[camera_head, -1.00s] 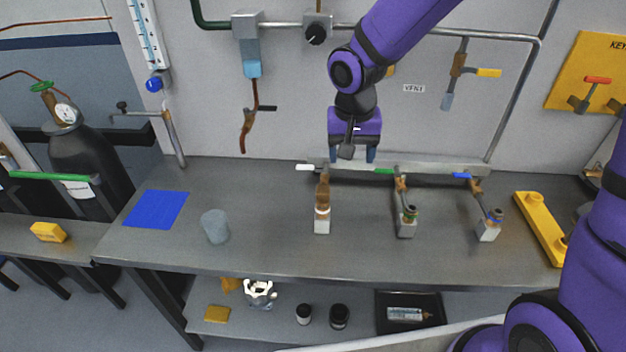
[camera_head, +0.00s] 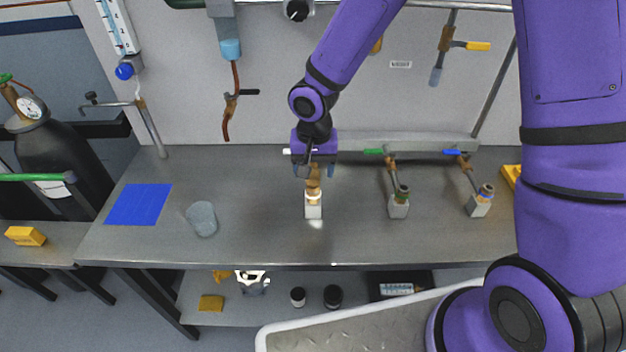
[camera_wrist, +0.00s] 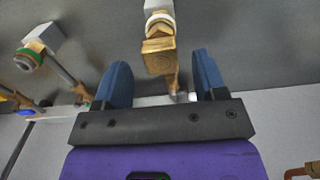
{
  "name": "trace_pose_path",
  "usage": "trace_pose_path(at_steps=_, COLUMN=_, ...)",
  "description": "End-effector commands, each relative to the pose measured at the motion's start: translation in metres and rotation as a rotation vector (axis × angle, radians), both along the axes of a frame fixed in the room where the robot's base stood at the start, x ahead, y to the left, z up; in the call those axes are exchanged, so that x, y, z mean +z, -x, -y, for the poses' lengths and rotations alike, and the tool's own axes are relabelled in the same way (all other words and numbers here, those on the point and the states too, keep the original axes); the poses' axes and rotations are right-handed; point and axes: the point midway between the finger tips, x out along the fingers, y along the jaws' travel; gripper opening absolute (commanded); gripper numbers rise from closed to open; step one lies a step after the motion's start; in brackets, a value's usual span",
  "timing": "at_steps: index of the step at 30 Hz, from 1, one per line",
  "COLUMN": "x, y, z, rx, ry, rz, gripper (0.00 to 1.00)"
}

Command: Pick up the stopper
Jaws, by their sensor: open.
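No part stands out clearly as the stopper. The closest candidate is a brass piece (camera_head: 313,186) with a white ring under it, upright at the left outlet on a pale grey block (camera_head: 313,211). My gripper (camera_head: 314,172) is open just above and behind it, pointing down, and partly hides the valve there. In the wrist view, the brass piece (camera_wrist: 158,58) lies between and beyond the two blue fingers of my gripper (camera_wrist: 161,66), with gaps on both sides. I see no grip on it.
A green-handled outlet (camera_head: 399,197) and a blue-handled outlet (camera_head: 480,199) stand to the right on the workbench (camera_head: 255,243). A grey cup (camera_head: 202,219) and a blue mat (camera_head: 138,204) are to the left. The bench front is clear.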

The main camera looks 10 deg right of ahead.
Motion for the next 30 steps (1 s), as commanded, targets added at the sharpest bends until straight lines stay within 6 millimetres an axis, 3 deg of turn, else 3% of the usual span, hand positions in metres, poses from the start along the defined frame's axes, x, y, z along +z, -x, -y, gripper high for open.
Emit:
trace_pose_path(at_steps=7, x=-0.033, y=0.003, z=-0.002, rx=0.002, ry=0.001, rz=-0.002, gripper=0.65)
trace_pose_path(at_steps=17, x=-0.039, y=0.003, z=-0.002, rx=0.0, ry=0.0, rz=0.0, gripper=0.65)
trace_pose_path(at_steps=24, x=-0.039, y=0.003, z=-0.002, rx=0.0, ry=0.0, rz=0.0, gripper=0.12)
trace_pose_path(at_steps=30, x=-0.039, y=0.003, z=-0.002, rx=0.0, ry=0.0, rz=0.0, gripper=0.09)
